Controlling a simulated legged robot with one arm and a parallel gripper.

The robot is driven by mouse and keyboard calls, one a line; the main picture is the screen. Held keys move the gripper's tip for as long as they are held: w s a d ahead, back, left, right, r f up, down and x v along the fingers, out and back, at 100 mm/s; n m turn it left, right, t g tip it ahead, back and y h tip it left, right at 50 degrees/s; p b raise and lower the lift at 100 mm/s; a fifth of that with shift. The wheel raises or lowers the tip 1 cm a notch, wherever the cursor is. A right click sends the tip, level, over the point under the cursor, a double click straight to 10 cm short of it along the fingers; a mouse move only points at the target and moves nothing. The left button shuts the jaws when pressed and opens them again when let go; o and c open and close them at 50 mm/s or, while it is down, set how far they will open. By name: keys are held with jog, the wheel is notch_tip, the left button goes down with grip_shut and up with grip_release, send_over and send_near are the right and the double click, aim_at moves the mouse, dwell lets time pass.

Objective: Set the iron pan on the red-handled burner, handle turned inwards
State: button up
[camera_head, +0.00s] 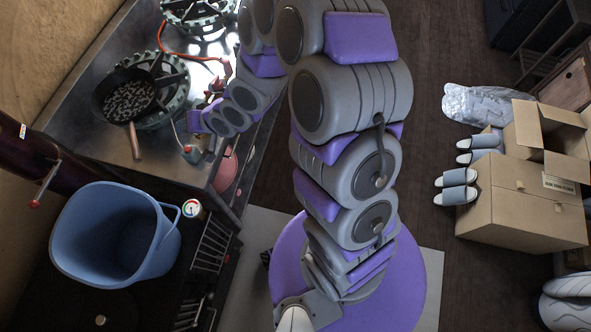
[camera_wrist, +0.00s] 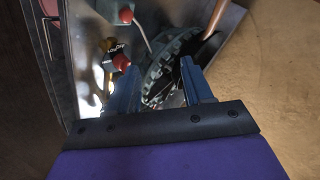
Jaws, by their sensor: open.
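The dark iron pan (camera_head: 101,101), with a speckled grey inside, lies at the left edge of a green-rimmed burner (camera_head: 180,93). It overlaps the burner off-centre. Its copper-brown handle (camera_head: 135,143) points toward the bottom of the head view; what seems to be that handle shows in the wrist view (camera_wrist: 216,19). My gripper (camera_wrist: 160,88) is open, with the burner's toothed rim (camera_wrist: 155,70) beyond and between its fingers. In the head view its fingers are hard to make out. Red knobs show in the wrist view, one near the left finger (camera_wrist: 121,62), another farther up (camera_wrist: 125,15).
A second burner (camera_head: 200,12) stands at the back of the metal counter (camera_head: 95,150), with an orange hose (camera_head: 180,52) nearby. A blue bin (camera_head: 75,245) and a small can (camera_head: 193,209) stand in front. Cardboard boxes (camera_head: 520,205) with slippers are at right.

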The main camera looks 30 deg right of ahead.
jog(key=s+d+r+n+g+h, duration=0.1)
jog(key=s+d+r+g+h, duration=0.15)
jog(key=s+d+r, duration=0.45)
jog(key=s+d+r+n+g+h, duration=0.1)
jog(key=s+d+r+g+h, duration=0.1)
jog(key=s+d+h, duration=0.5)
jog(key=s+d+r+g+y, duration=0.1)
jog(key=s+r, duration=0.3)
jog(key=s, duration=0.5)
jog(key=s+d+r+g+y, duration=0.1)
jog(key=s+d+r+g, duration=0.2)
jog(key=s, duration=0.7)
jog(key=shift+s+d+r, duration=0.25)
jog(key=shift+d+r, duration=0.2)
jog(key=shift+r, duration=0.15)
jog(key=shift+y, duration=0.25)
